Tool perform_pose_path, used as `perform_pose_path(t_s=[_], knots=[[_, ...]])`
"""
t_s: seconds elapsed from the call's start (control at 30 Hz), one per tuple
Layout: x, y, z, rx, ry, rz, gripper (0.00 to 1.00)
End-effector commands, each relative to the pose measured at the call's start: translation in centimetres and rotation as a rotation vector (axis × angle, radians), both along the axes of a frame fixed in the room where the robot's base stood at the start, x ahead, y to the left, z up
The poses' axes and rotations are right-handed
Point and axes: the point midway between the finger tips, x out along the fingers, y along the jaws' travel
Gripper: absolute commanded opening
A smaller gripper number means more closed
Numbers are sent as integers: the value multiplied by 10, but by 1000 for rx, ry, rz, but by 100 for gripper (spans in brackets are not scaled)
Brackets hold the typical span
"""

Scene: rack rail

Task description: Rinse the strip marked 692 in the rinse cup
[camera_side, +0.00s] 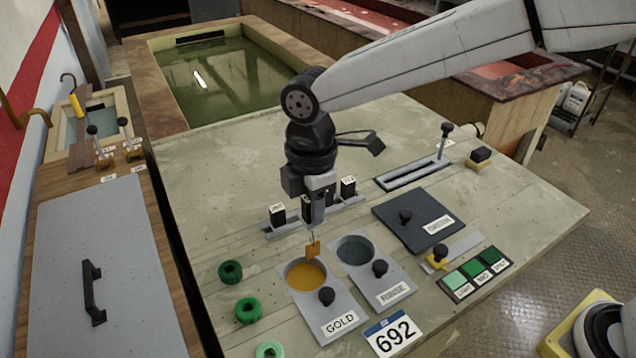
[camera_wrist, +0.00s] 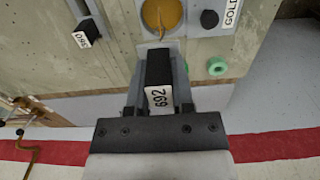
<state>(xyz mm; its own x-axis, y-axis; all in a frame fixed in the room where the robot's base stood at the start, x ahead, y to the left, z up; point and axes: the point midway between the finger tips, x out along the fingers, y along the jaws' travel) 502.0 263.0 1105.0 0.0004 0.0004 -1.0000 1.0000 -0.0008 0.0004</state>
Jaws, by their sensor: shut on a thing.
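My gripper (camera_side: 317,203) is shut on the black block of the strip marked 692, whose white label (camera_wrist: 158,97) shows in the wrist view. A gold-orange strip (camera_side: 313,248) hangs from it on a thin hook, at the far edge of the gold cup (camera_side: 305,274) in the side view. Its lower end looks near or just above the orange liquid; I cannot tell whether it touches. The rinse cup (camera_side: 355,251), with dark grey-blue liquid, is just right of the gold cup. The gold cup also shows in the wrist view (camera_wrist: 162,10).
Other black blocks (camera_side: 277,214) stand in a rack behind the cups. Black knobs (camera_side: 326,296) rise in front of both cups. A dark lidded plate (camera_side: 418,222), green swatches (camera_side: 475,274) and a 692 card (camera_side: 393,335) lie to the right. Green rings (camera_side: 247,309) lie left.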

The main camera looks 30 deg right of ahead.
Motion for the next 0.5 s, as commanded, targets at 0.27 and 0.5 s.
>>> perform_pose_path(t_s=[0.27, 0.5], knots=[[2, -60, 1, 0, 0, -5, 0], [-2, -89, 0, 0, 0, -1, 0]])
